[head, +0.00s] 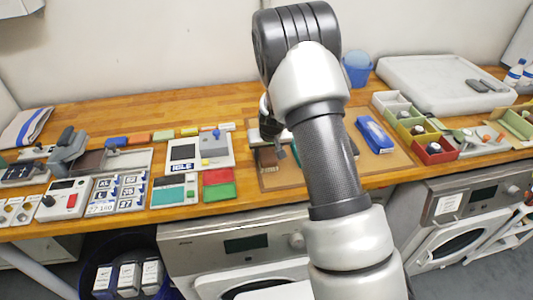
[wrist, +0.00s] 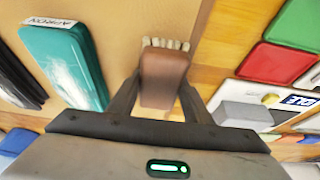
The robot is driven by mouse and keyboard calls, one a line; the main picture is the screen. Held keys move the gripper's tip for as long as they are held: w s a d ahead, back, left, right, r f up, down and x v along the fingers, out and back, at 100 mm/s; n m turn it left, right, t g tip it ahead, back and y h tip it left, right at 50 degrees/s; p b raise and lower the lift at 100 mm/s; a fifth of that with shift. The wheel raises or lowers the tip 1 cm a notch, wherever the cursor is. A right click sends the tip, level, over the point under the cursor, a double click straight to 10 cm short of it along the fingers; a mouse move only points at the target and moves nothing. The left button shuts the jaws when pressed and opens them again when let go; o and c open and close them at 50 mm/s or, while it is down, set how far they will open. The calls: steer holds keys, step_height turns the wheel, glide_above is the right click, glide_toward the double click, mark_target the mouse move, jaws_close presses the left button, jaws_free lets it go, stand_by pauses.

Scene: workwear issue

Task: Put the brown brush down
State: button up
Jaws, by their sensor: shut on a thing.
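The brown brush (wrist: 163,78) is between the two fingers of my gripper (wrist: 162,88) in the wrist view. Its pale bristles (wrist: 165,43) point away from the gripper, toward the top of the picture. The gripper is shut on the brush's brown body. Behind the brush is the tan mat (wrist: 135,18), near the mat's edge; I cannot tell whether the brush touches it. In the head view my arm covers most of the gripper and the middle of the mat (head: 285,182).
A teal case labelled APRON (wrist: 68,62) lies left of the gripper in the wrist view. Red (wrist: 275,64) and green (wrist: 300,22) pads lie to the right. In the head view a blue case (head: 374,135) lies on the mat's right part, beside small coloured bins (head: 434,157).

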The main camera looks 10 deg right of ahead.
steer(key=shift+r, duration=0.1)
steer(key=shift+f+b, duration=0.3)
steer(key=shift+b, duration=0.05)
steer(key=o, duration=0.9)
steer(key=shift+o, duration=0.2)
steer(key=shift+s, duration=0.1)
